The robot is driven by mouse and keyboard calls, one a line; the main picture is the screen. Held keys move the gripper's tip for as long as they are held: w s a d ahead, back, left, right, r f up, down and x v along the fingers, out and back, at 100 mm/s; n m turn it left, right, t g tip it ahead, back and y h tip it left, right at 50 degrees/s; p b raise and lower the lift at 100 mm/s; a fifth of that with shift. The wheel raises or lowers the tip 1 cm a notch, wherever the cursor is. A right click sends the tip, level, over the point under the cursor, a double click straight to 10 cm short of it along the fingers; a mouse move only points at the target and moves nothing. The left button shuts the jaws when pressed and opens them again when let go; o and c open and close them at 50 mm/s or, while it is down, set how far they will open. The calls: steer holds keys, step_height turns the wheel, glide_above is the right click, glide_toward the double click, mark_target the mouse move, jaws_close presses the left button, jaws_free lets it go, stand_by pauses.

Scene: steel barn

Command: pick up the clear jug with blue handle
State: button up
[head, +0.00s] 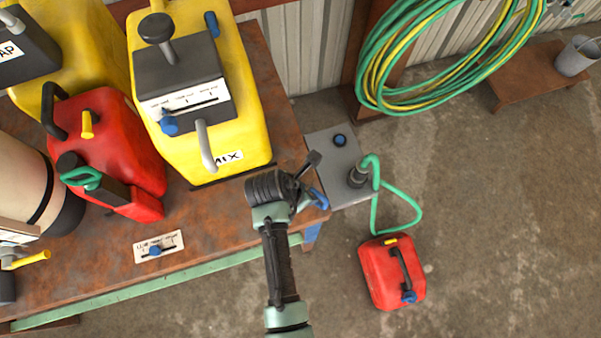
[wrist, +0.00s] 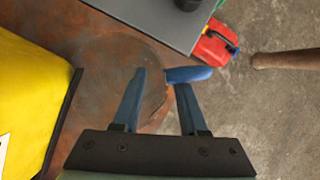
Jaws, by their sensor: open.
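The clear jug (wrist: 112,68) shows in the wrist view as a faint round outline on the rusty table, with the brown surface showing through it. Its blue handle (wrist: 190,74) sticks out to the right, at the tip of the right finger. My gripper (wrist: 161,78) is open, its two blue fingers over the jug's right side; I cannot tell whether they touch it. In the head view my gripper (head: 309,191) is at the table's right corner, with the blue handle (head: 320,198) beside it. The jug's body is mostly hidden there by my arm.
A yellow MIX can (head: 195,120) stands left of my gripper, with a red can (head: 110,150) further left. A label card (head: 158,247) lies near the table's front edge. A grey box (head: 336,150) with a green hose and a red can (head: 380,285) are beyond the right edge.

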steer(key=shift+c, duration=0.3)
jaws_close()
steer(key=shift+r, duration=0.1)
